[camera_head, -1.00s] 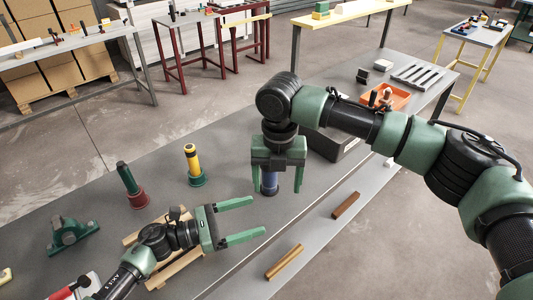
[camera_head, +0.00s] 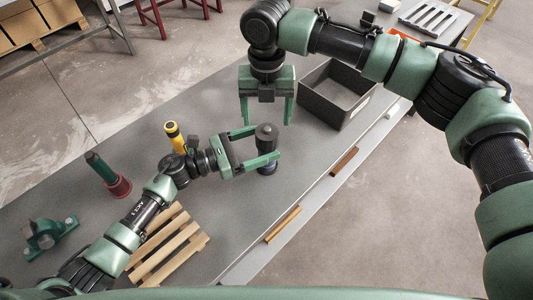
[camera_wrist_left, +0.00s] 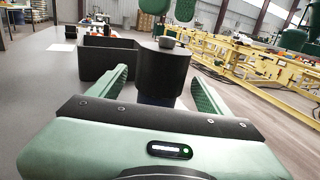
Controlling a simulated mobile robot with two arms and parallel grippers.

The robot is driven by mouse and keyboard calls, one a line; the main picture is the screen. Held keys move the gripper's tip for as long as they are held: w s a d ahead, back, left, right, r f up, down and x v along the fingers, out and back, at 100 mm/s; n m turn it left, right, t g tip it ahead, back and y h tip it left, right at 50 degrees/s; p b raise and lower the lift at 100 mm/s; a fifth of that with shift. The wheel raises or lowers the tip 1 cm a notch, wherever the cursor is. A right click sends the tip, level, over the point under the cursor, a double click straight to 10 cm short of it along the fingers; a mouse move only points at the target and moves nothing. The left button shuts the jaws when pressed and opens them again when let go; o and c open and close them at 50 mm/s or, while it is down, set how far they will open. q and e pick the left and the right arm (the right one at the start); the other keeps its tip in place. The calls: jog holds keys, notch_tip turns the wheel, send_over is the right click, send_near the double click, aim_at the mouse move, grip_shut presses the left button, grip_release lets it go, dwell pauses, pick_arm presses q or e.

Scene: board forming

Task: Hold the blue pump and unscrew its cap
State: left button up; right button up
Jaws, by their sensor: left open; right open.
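The blue pump (camera_head: 267,165) stands upright on the grey table, with its dark cap (camera_head: 267,133) on top. In the left wrist view the black cap (camera_wrist_left: 161,70) rises between the fingers, and a little of the blue body (camera_wrist_left: 156,101) shows below it. My left gripper (camera_head: 266,143) is open, with one finger on each side of the pump; I cannot tell whether they touch it. My right gripper (camera_head: 266,122) is open and empty, pointing down above and behind the pump. The pump's lower body is partly hidden by the left gripper's near finger.
A dark open bin (camera_head: 338,96) stands right of the right gripper. A wooden pallet (camera_head: 165,245), a green-and-red part (camera_head: 105,175), a yellow-handled part (camera_head: 173,135) and a green bracket (camera_head: 45,235) sit to the left. Two bars (camera_head: 343,160) (camera_head: 283,224) lie along the front ledge.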

pick_arm(q)
jog(key=shift+w+d, duration=0.3)
jog(key=shift+d, duration=0.2)
pick_arm(e)
jog(key=shift+w, duration=0.15)
pick_arm(q)
jog(key=shift+d, duration=0.25)
pick_arm(e)
jog(key=shift+d, duration=0.1)
pick_arm(q)
jog(key=shift+s, duration=0.1)
pick_arm(e)
jog(key=shift+s, duration=0.2)
